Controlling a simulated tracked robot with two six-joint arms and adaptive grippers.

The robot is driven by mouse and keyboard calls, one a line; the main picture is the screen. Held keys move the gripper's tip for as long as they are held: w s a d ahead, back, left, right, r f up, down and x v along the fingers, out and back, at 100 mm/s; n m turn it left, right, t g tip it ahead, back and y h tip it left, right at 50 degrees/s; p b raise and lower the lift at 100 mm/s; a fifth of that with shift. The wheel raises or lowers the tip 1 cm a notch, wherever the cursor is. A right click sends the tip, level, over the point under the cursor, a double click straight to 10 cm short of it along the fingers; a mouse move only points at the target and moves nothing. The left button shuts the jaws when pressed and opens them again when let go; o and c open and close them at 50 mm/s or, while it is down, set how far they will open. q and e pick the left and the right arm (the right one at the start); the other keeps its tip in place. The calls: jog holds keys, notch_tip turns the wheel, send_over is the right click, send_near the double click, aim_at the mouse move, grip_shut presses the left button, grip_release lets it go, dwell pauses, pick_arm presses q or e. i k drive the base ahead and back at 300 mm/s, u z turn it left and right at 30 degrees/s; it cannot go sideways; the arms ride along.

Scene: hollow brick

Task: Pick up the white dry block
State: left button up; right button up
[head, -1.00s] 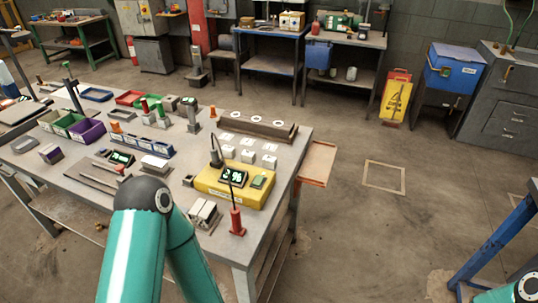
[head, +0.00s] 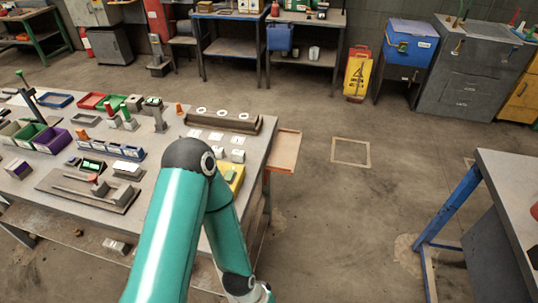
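Several small white blocks (head: 237,156) stand in rows on the workbench (head: 258,160), behind my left arm. I cannot tell which of them is dry. Another white-topped block (head: 128,168) sits left of my arm, behind a dark board. My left arm rises from the bottom edge, bends at the elbow over the bench and runs down to the lower edge, where its wrist joints show. Its gripper is out of the picture. My arm hides part of the bench front and most of a yellow box (head: 238,180). My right gripper is not in view.
A dark bar with white rings (head: 222,121) lies behind the blocks. Coloured bins (head: 52,139) stand at the left. An orange tray (head: 284,151) juts from the bench's right end. Another table (head: 512,172) stands at right. The floor between is clear.

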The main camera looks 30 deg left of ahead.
aim_at(237, 156)
jog(key=z, duration=0.3)
jog(key=i, duration=2.9)
jog(key=u, duration=2.15)
jog(key=i, duration=0.25)
jog(key=u, duration=2.2)
